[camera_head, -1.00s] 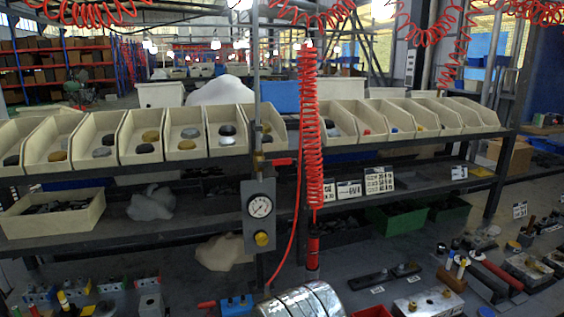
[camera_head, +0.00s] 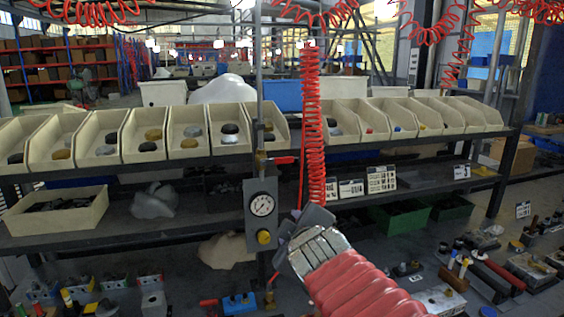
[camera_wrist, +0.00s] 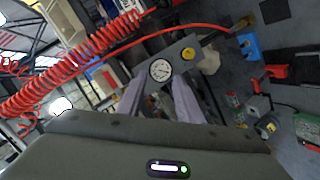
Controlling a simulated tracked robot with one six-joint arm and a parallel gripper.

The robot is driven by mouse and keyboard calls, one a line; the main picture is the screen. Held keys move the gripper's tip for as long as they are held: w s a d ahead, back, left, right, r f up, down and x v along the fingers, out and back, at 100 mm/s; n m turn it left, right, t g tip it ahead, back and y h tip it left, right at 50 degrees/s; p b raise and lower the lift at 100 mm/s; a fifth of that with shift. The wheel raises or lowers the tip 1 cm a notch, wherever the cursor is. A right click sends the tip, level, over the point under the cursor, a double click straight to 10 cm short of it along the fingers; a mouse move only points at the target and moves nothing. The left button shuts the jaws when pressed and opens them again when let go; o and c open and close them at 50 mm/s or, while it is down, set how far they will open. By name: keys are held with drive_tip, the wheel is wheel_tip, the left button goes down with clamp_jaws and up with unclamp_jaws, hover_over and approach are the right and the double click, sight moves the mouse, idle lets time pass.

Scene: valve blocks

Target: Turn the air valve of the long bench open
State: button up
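The air valve (camera_head: 262,160) sits on the vertical pipe above the gauge box, and its red handle (camera_head: 283,160) points right, across the pipe. My gripper (camera_head: 299,234) is in front of the bench, below and right of the handle, apart from it. In the wrist view, my gripper's two grey fingers (camera_wrist: 162,101) stand apart with nothing held between them. The grey gauge box (camera_head: 261,222) carries a round dial and a yellow knob; it also shows in the wrist view (camera_wrist: 178,67), beyond the fingertips. I cannot make out the valve handle in the wrist view.
A red coiled hose (camera_head: 313,120) hangs just right of the handle and passes behind my gripper. Bins (camera_head: 188,140) line the upper shelf. A blue block (camera_head: 239,304) and several other fittings sit low in front. Free space lies before the gauge box.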

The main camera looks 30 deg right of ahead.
drive_tip(key=w+d+r+n+t+y, duration=0.1)
drive_tip(key=w+d+r+n+t, duration=0.3)
drive_tip(key=r+n, duration=0.3)
drive_tip(key=shift+w+d+r+n+t, duration=0.4)
drive_tip(key=shift+d+n+t, duration=0.1)
drive_tip(key=shift+d+n, duration=0.4)
drive_tip(key=shift+w, duration=0.1)
